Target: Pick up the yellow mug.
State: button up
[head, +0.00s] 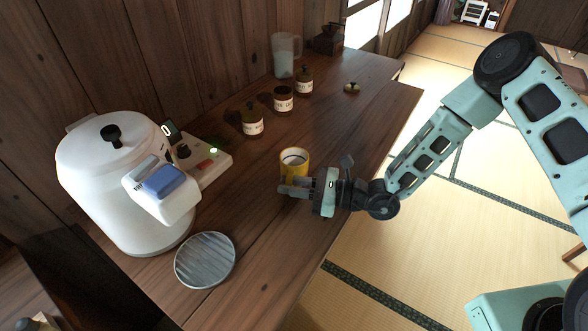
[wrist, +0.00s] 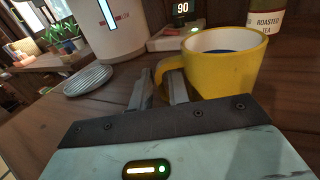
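The yellow mug (head: 284,167) stands upright on the wooden counter in the head view, with its handle side hidden behind my gripper. My gripper (head: 288,186) is low over the counter, right beside the mug's near side. In the wrist view the mug (wrist: 232,72) is large at right, with dark blue inside and its handle pointing left. My gripper's two fingers (wrist: 160,88) are apart, with part of the handle showing between them. The right finger overlaps the handle loop. I cannot tell whether either finger touches the handle.
A white rice cooker-like appliance (head: 105,185) and a round grey ribbed plate (head: 206,260) are at left. A control panel (head: 205,160) lies beside the appliance. Several labelled jars, a glass pitcher (head: 285,55) and a small lid (head: 352,87) stand farther back. The counter right of the mug is clear.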

jog(key=shift+w+a, duration=0.1)
jog(key=shift+a, duration=0.25)
grip_shut()
jog(key=shift+r, duration=0.1)
